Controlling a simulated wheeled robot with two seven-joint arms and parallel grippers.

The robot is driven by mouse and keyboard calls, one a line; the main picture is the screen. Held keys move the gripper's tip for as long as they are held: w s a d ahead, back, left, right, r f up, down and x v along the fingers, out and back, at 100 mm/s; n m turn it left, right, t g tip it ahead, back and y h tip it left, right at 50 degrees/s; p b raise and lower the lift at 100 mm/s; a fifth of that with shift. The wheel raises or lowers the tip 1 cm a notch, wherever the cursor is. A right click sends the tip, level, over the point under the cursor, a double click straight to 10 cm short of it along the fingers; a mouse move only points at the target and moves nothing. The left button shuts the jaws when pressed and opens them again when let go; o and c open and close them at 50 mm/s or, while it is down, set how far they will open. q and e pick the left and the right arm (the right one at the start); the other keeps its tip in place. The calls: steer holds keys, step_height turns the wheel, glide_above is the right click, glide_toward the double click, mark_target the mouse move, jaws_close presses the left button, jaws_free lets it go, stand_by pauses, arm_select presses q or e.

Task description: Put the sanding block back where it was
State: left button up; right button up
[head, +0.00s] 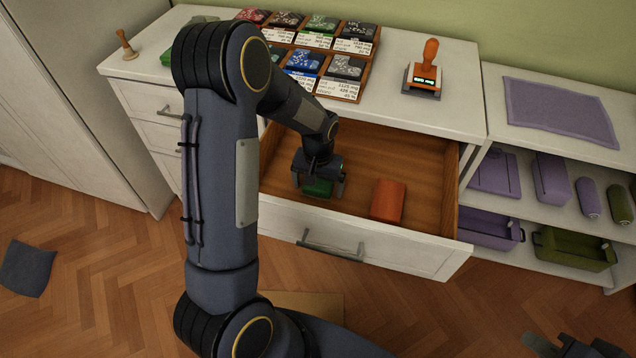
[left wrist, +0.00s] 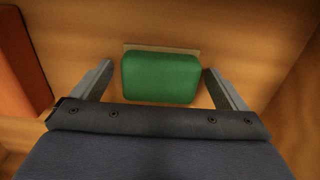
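A green block (head: 318,187) lies in the open drawer (head: 275,180), partly hidden by my left gripper (head: 318,183) in the head view. In the left wrist view the green block (left wrist: 160,78) sits between the two fingers of the left gripper (left wrist: 160,88), with a gap on each side and a tan strip along its far edge. The left gripper is open. An orange-red block (head: 388,201) lies to the right in the same drawer. Which block is the sanding block is not clear. My right gripper (head: 572,346) is at the bottom right, cut off by the frame.
The drawer front (head: 372,249) sticks out from the white cabinet. On the cabinet top are a wooden rack (head: 341,89) of labelled packets and an orange-handled stamp-like tool (head: 424,72). An open shelf (head: 512,205) with purple and green items stands at the right. A dark cloth (head: 27,268) lies on the floor.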

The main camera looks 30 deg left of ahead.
mark_target(318, 183)
arm_select(q)
steer(key=shift+r, duration=0.1)
steer(key=shift+r, duration=0.3)
step_height(318, 183, up, 11)
steer(key=p, duration=0.3)
steer(key=s+d+r+t+h, duration=0.2)
steer(key=s+r, duration=0.3)
steer(key=s, duration=0.6)
steer(key=s+d+r+m+t+h, duration=0.1)
steer(key=s+d+r+t, duration=0.2)
steer(key=s, duration=0.8)
step_height(318, 183, up, 2)
steer(key=shift+d+r+t+h, duration=0.15)
steer(key=shift+d+t+h, duration=0.2)
steer(key=shift+d, duration=0.8)
step_height(318, 183, up, 14)
steer(key=p, duration=1.3)
steer(key=shift+f, duration=0.25)
